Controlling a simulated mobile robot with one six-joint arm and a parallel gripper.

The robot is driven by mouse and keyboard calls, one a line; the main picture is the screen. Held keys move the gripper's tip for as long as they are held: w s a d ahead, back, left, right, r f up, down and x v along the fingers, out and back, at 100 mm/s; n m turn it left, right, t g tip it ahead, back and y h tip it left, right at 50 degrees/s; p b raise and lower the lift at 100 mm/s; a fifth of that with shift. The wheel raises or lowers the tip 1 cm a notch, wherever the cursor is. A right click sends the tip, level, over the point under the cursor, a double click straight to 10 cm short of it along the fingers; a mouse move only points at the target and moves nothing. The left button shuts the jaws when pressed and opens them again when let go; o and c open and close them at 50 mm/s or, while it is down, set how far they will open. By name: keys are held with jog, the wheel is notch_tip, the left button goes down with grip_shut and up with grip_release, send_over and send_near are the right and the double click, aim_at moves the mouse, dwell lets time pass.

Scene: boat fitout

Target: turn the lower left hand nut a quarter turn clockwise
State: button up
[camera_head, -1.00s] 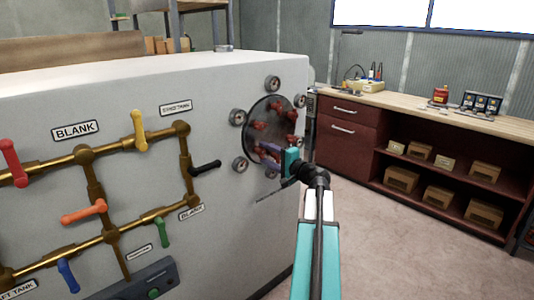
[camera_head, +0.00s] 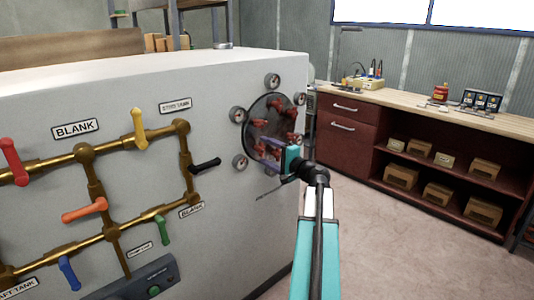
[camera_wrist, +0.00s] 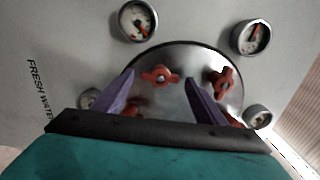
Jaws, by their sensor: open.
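A round metal hatch plate (camera_head: 249,130) with several red wing nuts is set in the grey wall. The wrist view is turned relative to the head view. The plate's lower left nut (camera_wrist: 160,75) appears to be the one at upper middle there, its wings lying across the gap. My gripper (camera_wrist: 161,80) is open, with one purple finger on each side of this nut; I cannot tell whether they touch it. In the head view my gripper (camera_head: 270,150) is at the plate's lower part, and its fingers partly hide the nuts there. Another nut (camera_wrist: 223,82) is right of the right finger.
Gauges ring the plate, such as one at the upper left (camera_head: 237,115) and one at the lower left (camera_head: 240,162). A black valve handle (camera_head: 207,165) sticks out to the left. A workbench (camera_head: 420,115) stands at right, with clear floor before it.

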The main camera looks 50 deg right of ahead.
jog(key=shift+s, duration=0.1)
jog(key=s+a, duration=0.1)
jog(key=s, duration=1.2)
jog(key=shift+s+b, duration=0.3)
jog(key=shift+b, duration=0.15)
